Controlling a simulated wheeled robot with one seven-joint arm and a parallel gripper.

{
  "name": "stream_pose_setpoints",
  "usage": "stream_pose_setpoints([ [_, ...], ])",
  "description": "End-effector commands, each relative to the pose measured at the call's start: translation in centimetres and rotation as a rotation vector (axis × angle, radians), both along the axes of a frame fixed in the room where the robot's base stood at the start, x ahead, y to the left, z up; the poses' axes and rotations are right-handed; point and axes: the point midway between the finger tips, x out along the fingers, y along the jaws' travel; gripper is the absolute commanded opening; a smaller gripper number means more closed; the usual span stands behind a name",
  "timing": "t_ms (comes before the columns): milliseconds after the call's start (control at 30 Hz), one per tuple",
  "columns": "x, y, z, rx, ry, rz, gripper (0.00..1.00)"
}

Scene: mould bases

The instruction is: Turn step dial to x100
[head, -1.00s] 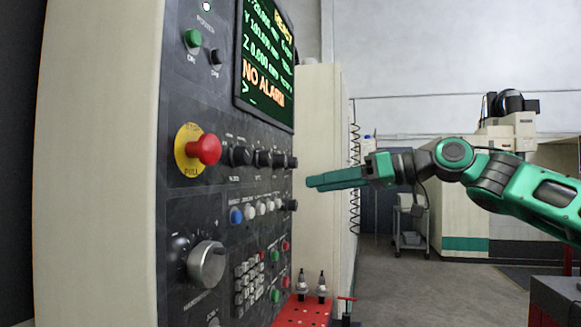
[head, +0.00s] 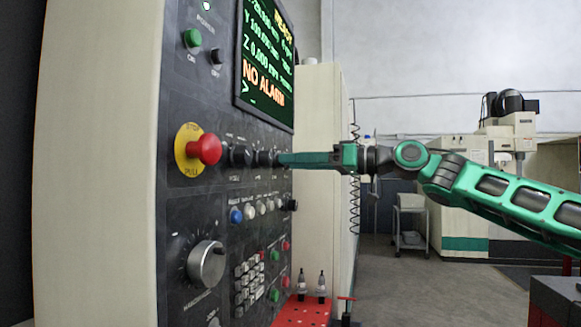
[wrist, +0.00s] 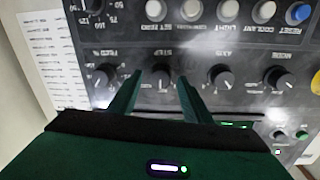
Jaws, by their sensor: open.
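The step dial (wrist: 162,77) is a small black knob on the dark control panel (wrist: 235,48), under a STEP label that appears upside down in the wrist view. Its small scale marks are too blurred to read. My green gripper (wrist: 159,79) is open, with one finger on each side of the dial and a gap on both sides. I cannot tell whether the fingertips reach past the knob's face. In the head view my gripper (head: 281,159) is at the panel's dial row and hides the step dial.
The axis dial (wrist: 221,77) and feed dial (wrist: 103,75) flank the step dial closely. A red stop button (head: 208,149), mode dial (head: 240,155) and large handwheel (head: 207,263) are on the same panel. A red tray (head: 302,313) with tool holders stands below.

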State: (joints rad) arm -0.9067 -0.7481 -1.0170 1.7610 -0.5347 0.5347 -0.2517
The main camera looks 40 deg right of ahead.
Motion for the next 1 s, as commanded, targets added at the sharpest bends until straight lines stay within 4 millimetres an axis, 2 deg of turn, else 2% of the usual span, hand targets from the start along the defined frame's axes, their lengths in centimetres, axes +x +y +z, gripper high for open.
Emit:
stream_pose_setpoints([
  [167,0.94,0.63,-0.01,0.000,0.000,0.000,0.45],
  [467,1.07,0.70,-0.01,0.000,0.000,-0.001,0.45],
  [633,1.07,0.69,-0.01,0.000,0.000,-0.001,0.04],
  [700,1.07,0.67,-0.01,0.001,0.001,-0.001,0.04],
  [733,1.05,-0.12,0.03,0.002,-0.002,-0.002,0.04],
  [1000,1.11,0.31,0.01,0.037,0.026,-0.008,0.04],
])
